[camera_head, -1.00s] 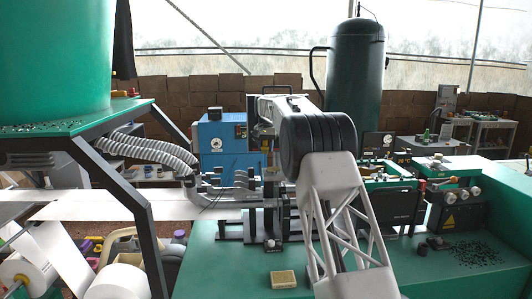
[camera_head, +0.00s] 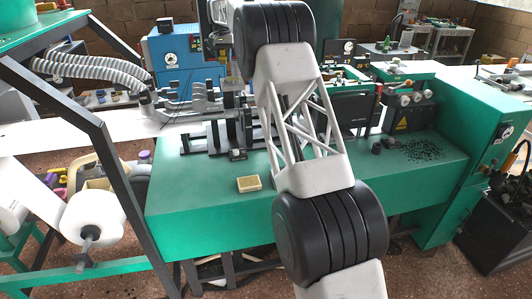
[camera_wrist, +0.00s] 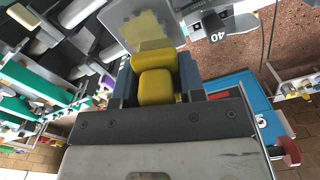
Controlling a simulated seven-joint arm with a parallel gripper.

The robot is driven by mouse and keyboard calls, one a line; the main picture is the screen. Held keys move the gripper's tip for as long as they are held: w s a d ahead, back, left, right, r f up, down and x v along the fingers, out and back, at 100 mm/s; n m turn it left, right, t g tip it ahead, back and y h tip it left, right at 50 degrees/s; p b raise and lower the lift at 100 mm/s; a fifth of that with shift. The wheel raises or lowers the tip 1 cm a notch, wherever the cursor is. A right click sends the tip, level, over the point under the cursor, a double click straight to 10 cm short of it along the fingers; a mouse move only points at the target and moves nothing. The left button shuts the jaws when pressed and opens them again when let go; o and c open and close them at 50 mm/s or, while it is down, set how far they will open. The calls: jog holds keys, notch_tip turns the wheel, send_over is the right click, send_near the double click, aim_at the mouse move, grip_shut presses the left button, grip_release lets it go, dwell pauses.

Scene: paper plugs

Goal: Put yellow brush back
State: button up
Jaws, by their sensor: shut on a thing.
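The yellow brush (camera_wrist: 156,88) sits between the fingers of my gripper (camera_wrist: 155,75) in the wrist view, and the gripper is shut on it. Only blocky yellow parts of the brush show clearly. A greyish, see-through plate with a yellow patch (camera_wrist: 147,32) lies just beyond it; I cannot tell whether it is part of the brush. In the head view my arm hides the gripper and the brush.
A small tan block (camera_head: 250,184) lies on the green machine bench (camera_head: 210,209). A blue box (camera_head: 174,52) stands behind grey machine parts (camera_head: 232,120). A paper roll (camera_head: 93,221) is at left. The bench front is mostly clear.

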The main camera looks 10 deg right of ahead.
jog(key=s+d+f, duration=0.5)
jog(key=s+f, duration=0.4)
jog(key=s, duration=0.1)
jog(key=s+d+f, duration=0.1)
jog(key=s+f, duration=0.3)
jog(key=f, duration=0.4)
jog(key=s+d+f, duration=0.1)
jog(key=s+f, duration=0.3)
jog(key=f, duration=0.5)
jog(key=s+d+f, duration=0.1)
jog(key=s+f, duration=0.3)
jog(key=f, duration=0.4)
jog(key=shift+f, duration=0.3)
jog(key=s+d+r+m, duration=0.1)
jog(key=d+r, duration=0.5)
jog(key=r, duration=0.1)
jog(key=shift+s+d, duration=0.15)
jog(key=shift+f, duration=3.15)
jog(key=shift+f, duration=1.85)
jog(key=shift+f, duration=0.15)
